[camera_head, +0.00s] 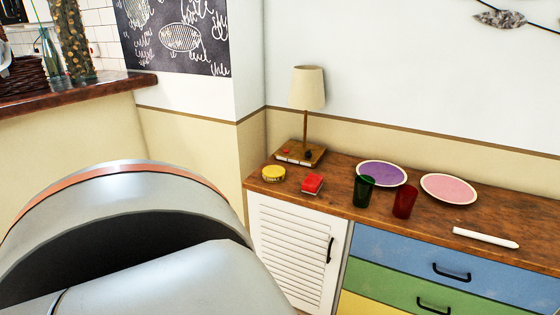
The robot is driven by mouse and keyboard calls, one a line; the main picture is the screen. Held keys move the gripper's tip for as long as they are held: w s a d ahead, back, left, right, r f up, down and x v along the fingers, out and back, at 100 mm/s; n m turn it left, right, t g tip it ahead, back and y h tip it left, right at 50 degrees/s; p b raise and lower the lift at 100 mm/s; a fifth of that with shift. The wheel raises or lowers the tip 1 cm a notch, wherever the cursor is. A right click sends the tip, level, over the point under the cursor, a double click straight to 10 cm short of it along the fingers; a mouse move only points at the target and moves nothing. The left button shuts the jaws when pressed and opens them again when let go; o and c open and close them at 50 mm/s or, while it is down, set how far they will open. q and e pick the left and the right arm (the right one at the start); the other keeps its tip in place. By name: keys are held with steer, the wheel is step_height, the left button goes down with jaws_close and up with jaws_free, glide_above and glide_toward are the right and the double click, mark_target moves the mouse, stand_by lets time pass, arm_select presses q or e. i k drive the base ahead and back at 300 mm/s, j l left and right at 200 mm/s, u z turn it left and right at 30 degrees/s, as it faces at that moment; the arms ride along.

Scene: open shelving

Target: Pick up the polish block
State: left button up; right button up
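A small red block with a pale mark on its upper face, which I take for the polish block (312,184), lies on the wooden top of the cabinet, near its front edge and towards its left end. It is right of a round yellow tin and in front of the lamp's base. Nothing touches it that I can see. A large grey link of my own arm fills the lower left of the head view. Neither gripper is in view.
The cabinet top (520,211) also bears a lamp (307,88), the yellow tin (273,174), a purple plate (382,173), a pink plate (449,188), a green cup (363,191), a red cup (405,201) and a white stick (485,237). A wall stands behind.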

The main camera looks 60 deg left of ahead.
mark_target(313, 182)
steer(key=k+u, duration=0.15)
steer(key=u, duration=1.5)
